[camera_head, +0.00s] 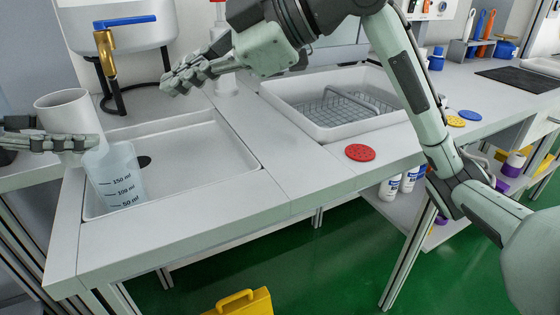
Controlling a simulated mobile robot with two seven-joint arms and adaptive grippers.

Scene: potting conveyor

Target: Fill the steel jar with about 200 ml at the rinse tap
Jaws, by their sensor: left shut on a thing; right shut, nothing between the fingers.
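A pale, open-topped cylindrical jar (66,104), perhaps the steel jar, is at the far left, tilted a little. My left gripper (66,143) is shut on it and holds it in front of the tap. A translucent beaker (121,182) with ml marks stands in the sink basin, just below and right of the jar; its upper part is partly hidden. The brass rinse tap (107,52) with its blue lever (126,21) is on the white tank, above and right of the jar. My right gripper (181,80) is shut and empty, right of the tap. The jar's inside contents cannot be seen.
The shallow sink basin (205,163) has a dark drain (144,162). To the right are a second basin with a wire rack (330,112) and a red disc (360,152). A white bottle (224,80) stands behind my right gripper. The front counter strip (200,225) is clear.

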